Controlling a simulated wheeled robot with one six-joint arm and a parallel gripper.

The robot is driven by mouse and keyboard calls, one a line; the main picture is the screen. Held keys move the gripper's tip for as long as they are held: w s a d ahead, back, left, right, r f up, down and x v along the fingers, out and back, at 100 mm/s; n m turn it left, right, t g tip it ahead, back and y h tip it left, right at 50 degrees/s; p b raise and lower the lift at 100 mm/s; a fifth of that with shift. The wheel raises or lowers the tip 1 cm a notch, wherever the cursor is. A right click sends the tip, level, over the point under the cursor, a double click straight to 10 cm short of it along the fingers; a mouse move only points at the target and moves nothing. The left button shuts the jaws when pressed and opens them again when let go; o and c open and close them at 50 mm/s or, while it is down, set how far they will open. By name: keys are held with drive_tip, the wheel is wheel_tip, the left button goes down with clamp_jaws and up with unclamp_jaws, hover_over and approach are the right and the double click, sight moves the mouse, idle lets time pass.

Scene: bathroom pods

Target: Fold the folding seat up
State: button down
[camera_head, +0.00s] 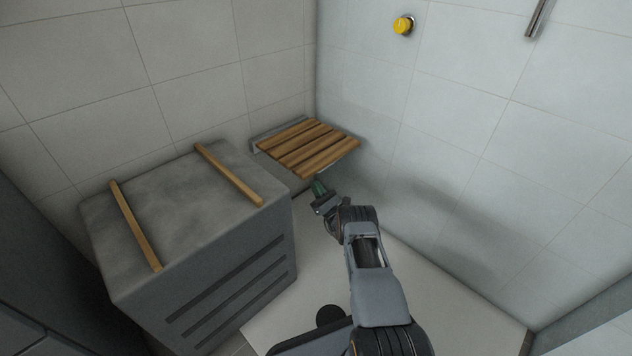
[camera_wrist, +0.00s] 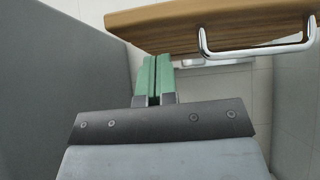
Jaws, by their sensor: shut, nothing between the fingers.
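The folding seat (camera_head: 310,147) has wooden slats and is mounted in the far corner. It is folded down and lies about flat. In the wrist view its wooden front edge (camera_wrist: 205,27) runs across the top, with a metal bar handle (camera_wrist: 256,47) below it at the right. My gripper (camera_head: 318,188) is just in front of and below the seat's front edge. In the wrist view its green fingers (camera_wrist: 156,75) are shut together and hold nothing. The fingertips appear close to the edge, left of the handle; I cannot tell whether they touch.
A grey box-like unit (camera_head: 232,265) with two wooden strips on top stands left of the seat. A tiled wall (camera_head: 480,130) is at the right, with a yellow knob (camera_head: 403,25) and a metal bar (camera_head: 537,18) high on it. Pale floor (camera_head: 450,290) lies open at right.

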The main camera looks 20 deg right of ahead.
drive_tip(key=shift+d+r, duration=0.2)
drive_tip(key=shift+r, duration=1.45)
